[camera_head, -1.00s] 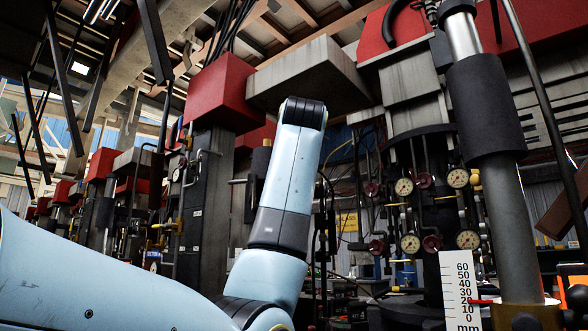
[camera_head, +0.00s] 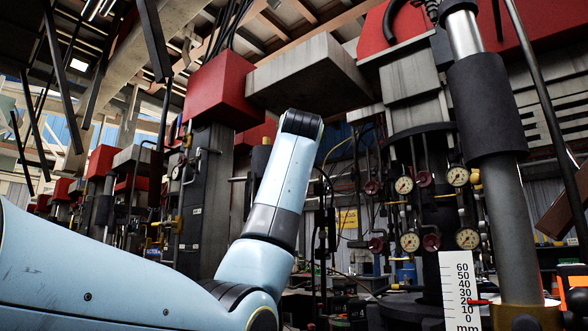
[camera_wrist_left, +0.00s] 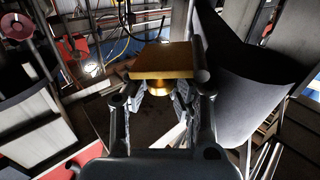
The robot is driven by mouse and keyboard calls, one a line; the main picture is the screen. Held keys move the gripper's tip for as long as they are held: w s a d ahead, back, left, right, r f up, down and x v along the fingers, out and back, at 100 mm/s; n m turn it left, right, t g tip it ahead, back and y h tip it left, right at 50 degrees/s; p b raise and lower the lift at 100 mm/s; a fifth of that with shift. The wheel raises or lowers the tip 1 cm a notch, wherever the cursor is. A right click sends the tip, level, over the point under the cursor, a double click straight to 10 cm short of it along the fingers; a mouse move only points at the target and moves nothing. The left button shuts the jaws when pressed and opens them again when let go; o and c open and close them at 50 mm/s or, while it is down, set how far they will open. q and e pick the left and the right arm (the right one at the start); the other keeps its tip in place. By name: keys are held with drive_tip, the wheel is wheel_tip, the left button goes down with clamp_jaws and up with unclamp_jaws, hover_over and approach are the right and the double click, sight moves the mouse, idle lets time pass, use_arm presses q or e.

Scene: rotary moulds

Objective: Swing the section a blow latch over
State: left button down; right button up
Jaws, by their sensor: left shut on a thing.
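In the left wrist view my left gripper (camera_wrist_left: 164,98) is shut on a brass-coloured knob (camera_wrist_left: 159,86) between its fingers. A flat yellow-tan plate (camera_wrist_left: 162,60) sits just beyond the knob and hides part of what lies behind it. I cannot tell for sure that this piece is the section a blow latch. In the head view only my pale blue left arm shows; its gripper is out of sight there. My right gripper is in neither view.
A dark post (camera_head: 487,110) and a white millimetre scale (camera_head: 459,290) with a red pointer stand at the right. Pressure gauges (camera_head: 410,242) and red valve wheels hang on the machine. Red and grey blocks (camera_head: 310,75) overhang my arm. A curved dark panel (camera_wrist_left: 242,70) is close right of the gripper.

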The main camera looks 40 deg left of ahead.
use_arm(q)
drive_tip(key=shift+f, duration=0.1)
drive_tip(key=shift+w+d+m+p, duration=0.15)
drive_tip(key=shift+m+p, duration=0.55)
drive_tip(key=shift+p, duration=0.3)
drive_tip(key=f+m+p, duration=0.1)
drive_tip(key=m+p, duration=0.1)
drive_tip(key=p, duration=0.1)
drive_tip(key=m+g+p, duration=0.1)
drive_tip(key=m+p, duration=0.1)
drive_tip(key=p, duration=0.1)
drive_tip(key=w+f+m+p, duration=0.1)
drive_tip(key=m+p, duration=0.2)
drive_tip(key=p, duration=0.1)
drive_tip(key=shift+d+f, duration=0.35)
drive_tip(key=shift+d, duration=0.05)
drive_tip(key=shift+s+a+f+m+g+y+p, duration=0.2)
drive_tip(key=shift+f+m+g+p, duration=0.4)
drive_tip(key=shift+m+p, duration=1.35)
drive_tip(key=shift+s+a+f+m+g+y+p, duration=0.2)
drive_tip(key=shift+f+m+p, duration=0.85)
drive_tip(key=shift+p, duration=1.55)
drive_tip(key=shift+s+a+f+m+g+y+p, duration=0.15)
drive_tip(key=shift+f+m+g+p, duration=0.35)
drive_tip(key=shift+m+p, duration=1.55)
drive_tip(key=shift+s+f, duration=0.1)
drive_tip(key=shift+f, duration=0.05)
